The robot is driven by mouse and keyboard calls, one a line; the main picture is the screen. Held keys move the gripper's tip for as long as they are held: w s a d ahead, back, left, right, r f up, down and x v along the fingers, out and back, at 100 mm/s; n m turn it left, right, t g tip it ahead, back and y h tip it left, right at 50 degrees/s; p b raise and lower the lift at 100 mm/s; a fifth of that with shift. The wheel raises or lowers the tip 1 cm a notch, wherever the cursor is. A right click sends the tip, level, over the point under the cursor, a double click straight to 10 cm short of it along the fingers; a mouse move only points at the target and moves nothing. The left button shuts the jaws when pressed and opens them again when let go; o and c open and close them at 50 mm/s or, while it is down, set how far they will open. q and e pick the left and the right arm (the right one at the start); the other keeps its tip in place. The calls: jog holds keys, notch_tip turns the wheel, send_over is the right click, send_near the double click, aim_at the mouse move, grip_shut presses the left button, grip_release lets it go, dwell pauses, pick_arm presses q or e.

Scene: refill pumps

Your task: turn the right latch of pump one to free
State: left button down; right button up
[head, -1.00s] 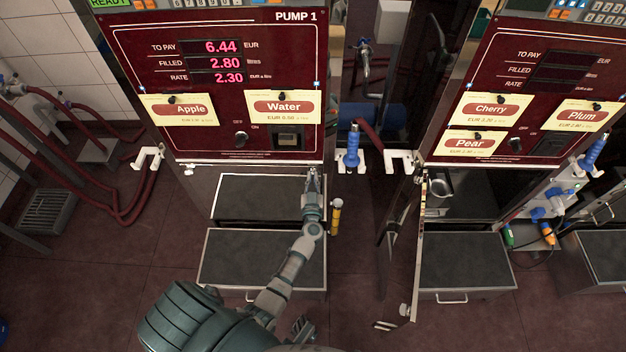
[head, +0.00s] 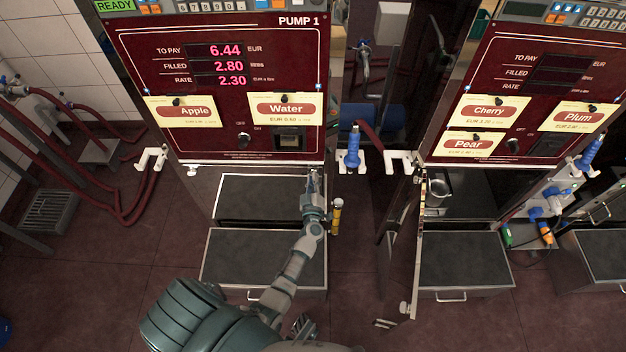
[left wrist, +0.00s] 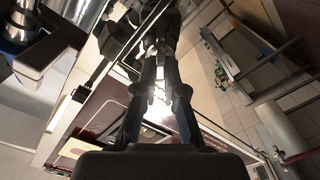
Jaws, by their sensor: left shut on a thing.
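Pump one (head: 225,110) is the dark red cabinet with the lit display. Its left latch (head: 191,171) is a small pale piece under the panel's lower left corner. My left gripper (head: 312,180) is at the panel's lower right corner, where it covers most of the right latch. In the left wrist view its fingers (left wrist: 165,88) are closed around a small bright piece, which I take for the right latch. How far the latch is turned cannot be made out. A dark claw-like shape (head: 303,328) low in the head view may be my right gripper; its jaws are unclear.
Below the panel are an open dark compartment (head: 255,181) and a drawer (head: 245,257). A blue nozzle (head: 352,150) hangs between the pumps. The second pump's door (head: 416,245) stands open at right.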

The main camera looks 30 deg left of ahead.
pick_arm(q)
jog(key=shift+s+f+n+b, duration=0.15)
jog(key=shift+n+b, duration=0.1)
jog(key=shift+n, duration=1.45)
jog(key=shift+w+f+n+b, duration=0.1)
jog(key=shift+n+b, duration=0.2)
jog(key=shift+n, duration=1.4)
jog(key=shift+s+f+n+b, duration=0.15)
jog(key=shift+n+b, duration=0.1)
jog(key=shift+n, duration=1.45)
pick_arm(e)
jog(key=shift+w+d+r, duration=0.1)
jog(key=shift+w+r, duration=0.05)
jog(key=shift+r, duration=0.95)
jog(key=shift+w+d+r, duration=0.1)
jog(key=shift+r, duration=1)
pick_arm(q)
jog(key=c, duration=1.3)
grip_release()
jog(key=shift+w, duration=0.1)
jog(key=shift+o, duration=0.2)
jog(key=shift+a, duration=0.1)
pick_arm(e)
jog(key=shift+a, duration=0.1)
jog(key=shift+s+a, duration=0.1)
jog(key=shift+a, duration=0.05)
